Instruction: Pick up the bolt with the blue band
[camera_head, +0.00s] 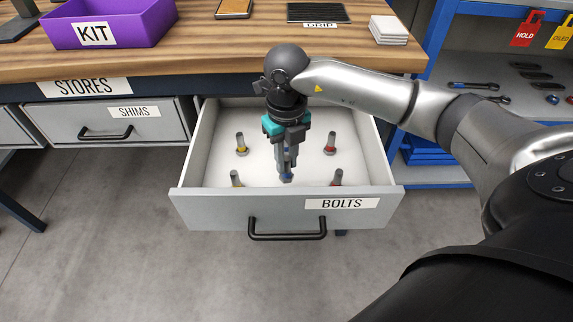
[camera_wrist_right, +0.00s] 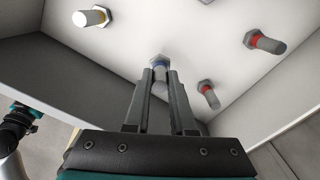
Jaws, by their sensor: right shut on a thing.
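The bolt with the blue band (camera_head: 287,179) stands in the open white-lined drawer labelled BOLTS (camera_head: 235,208). My right gripper (camera_head: 287,174) points down into the drawer and is shut on this bolt. In the right wrist view the blue-banded bolt (camera_wrist_right: 160,66) shows between the fingertips of my right gripper (camera_wrist_right: 163,76), its hex head beyond them. I cannot tell whether its head touches the drawer floor. A black and teal part of my left arm shows at the left edge of the right wrist view; the fingers of its gripper are not visible.
Other bolts stand around it: a yellow-banded one (camera_head: 236,179), red-banded ones (camera_head: 330,145) (camera_head: 337,178), and one at back left (camera_head: 241,144). Drawer walls enclose them. The wooden worktop (camera_head: 220,62) behind holds a purple KIT bin (camera_head: 130,22). A blue-framed shelf stands right.

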